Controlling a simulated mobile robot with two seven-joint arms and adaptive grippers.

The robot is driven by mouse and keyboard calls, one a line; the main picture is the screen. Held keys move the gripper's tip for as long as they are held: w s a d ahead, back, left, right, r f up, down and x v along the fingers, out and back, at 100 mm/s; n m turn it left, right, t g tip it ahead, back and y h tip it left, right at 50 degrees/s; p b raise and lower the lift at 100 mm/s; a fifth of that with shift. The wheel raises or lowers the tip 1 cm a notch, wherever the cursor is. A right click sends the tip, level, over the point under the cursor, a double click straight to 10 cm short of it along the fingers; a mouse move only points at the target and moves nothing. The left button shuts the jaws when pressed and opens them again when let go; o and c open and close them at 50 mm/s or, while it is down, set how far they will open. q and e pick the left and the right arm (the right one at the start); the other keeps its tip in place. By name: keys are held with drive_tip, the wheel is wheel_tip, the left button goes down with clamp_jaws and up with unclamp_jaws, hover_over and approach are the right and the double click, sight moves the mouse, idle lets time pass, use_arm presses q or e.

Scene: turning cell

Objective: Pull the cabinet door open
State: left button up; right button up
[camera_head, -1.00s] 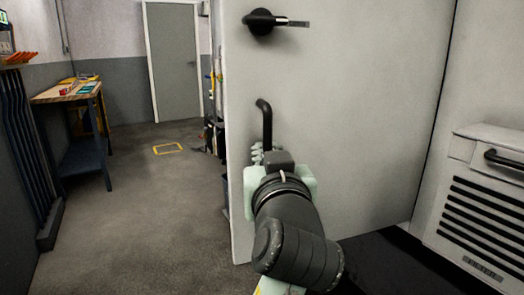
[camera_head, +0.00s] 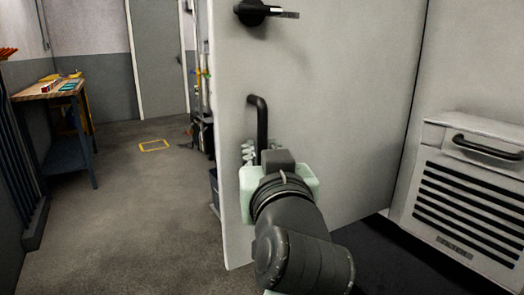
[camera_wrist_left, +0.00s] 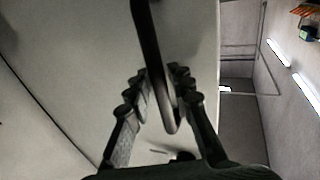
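The cabinet door (camera_head: 330,90) is a tall light-grey panel. It stands at an angle to the cabinet front on its right, with its free edge on the left towards me. Its handle (camera_head: 262,125) is a bent black upright bar near that edge. My left gripper (camera_head: 258,158) is at the lower part of the bar. In the left wrist view the handle (camera_wrist_left: 149,40) passes between the two fingers (camera_wrist_left: 163,88), which look closed on it. My wrist hides the handle's lower end in the head view. My right gripper is not in view.
A black rotary switch (camera_head: 258,12) sticks out of the door above the handle. A louvred unit (camera_head: 470,190) projects from the panel at the right. A workbench (camera_head: 50,95) stands far left. The floor (camera_head: 130,220) left of the door is clear.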

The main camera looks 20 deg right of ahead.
sight(259, 84)
use_arm(q)
drive_tip(key=shift+o, duration=0.6)
drive_tip(key=shift+r, duration=0.2)
wheel_tip(259, 84, up, 10)
drive_tip(key=shift+f, duration=0.2)
